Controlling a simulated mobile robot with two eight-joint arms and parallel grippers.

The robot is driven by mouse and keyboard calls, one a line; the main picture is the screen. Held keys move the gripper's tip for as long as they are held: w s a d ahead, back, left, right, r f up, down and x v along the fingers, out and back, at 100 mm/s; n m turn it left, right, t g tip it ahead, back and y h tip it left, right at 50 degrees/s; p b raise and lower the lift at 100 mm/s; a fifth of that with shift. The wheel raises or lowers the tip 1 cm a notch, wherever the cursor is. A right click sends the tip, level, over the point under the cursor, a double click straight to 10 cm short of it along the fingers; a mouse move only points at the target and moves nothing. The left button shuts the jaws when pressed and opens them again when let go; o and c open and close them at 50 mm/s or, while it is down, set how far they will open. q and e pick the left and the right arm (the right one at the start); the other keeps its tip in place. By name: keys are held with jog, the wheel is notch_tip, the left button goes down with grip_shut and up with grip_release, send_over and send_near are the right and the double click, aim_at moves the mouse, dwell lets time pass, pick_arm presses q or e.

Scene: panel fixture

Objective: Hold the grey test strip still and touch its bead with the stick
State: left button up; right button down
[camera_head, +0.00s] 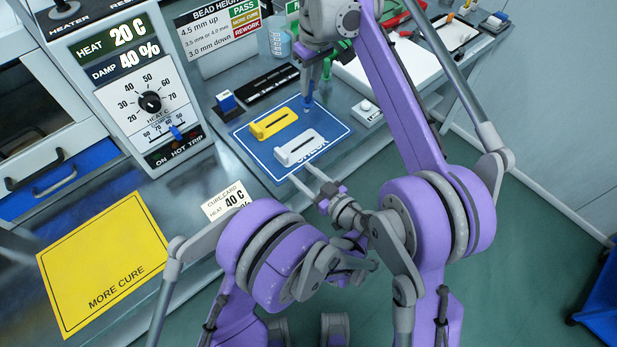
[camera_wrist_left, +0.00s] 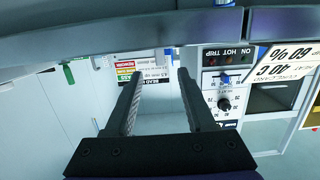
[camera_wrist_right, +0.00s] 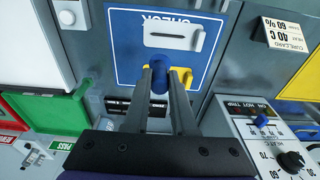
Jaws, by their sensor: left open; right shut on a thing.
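The grey test strip (camera_head: 300,148) lies on the blue CHECK mat (camera_head: 342,132), nearer its front edge; it also shows in the right wrist view (camera_wrist_right: 173,36). My right gripper (camera_head: 315,72) is shut on the blue stick (camera_head: 308,96), also in the right wrist view (camera_wrist_right: 158,80). The stick points down beyond the grey strip; its tip is unclear.
A yellow strip (camera_head: 274,122) lies behind the grey one on the mat. The heater box (camera_head: 130,85) stands left, with a cure card (camera_head: 227,201) before it. A yellow MORE CURE mat (camera_head: 105,262) lies front left. A small white block (camera_head: 367,113) sits right of the mat.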

aim_at(287, 160)
pick_arm(q)
jog(key=x, duration=1)
grip_shut()
pick_arm(e)
jog(key=shift+g+h, duration=0.4)
jog(key=shift+g, duration=0.2)
jog(key=f, duration=0.5)
jog(key=shift+w+a+f, duration=0.2)
jog(key=shift+w+a, duration=0.05)
jog(key=shift+w, duration=0.05)
jog(key=shift+f, duration=2.85)
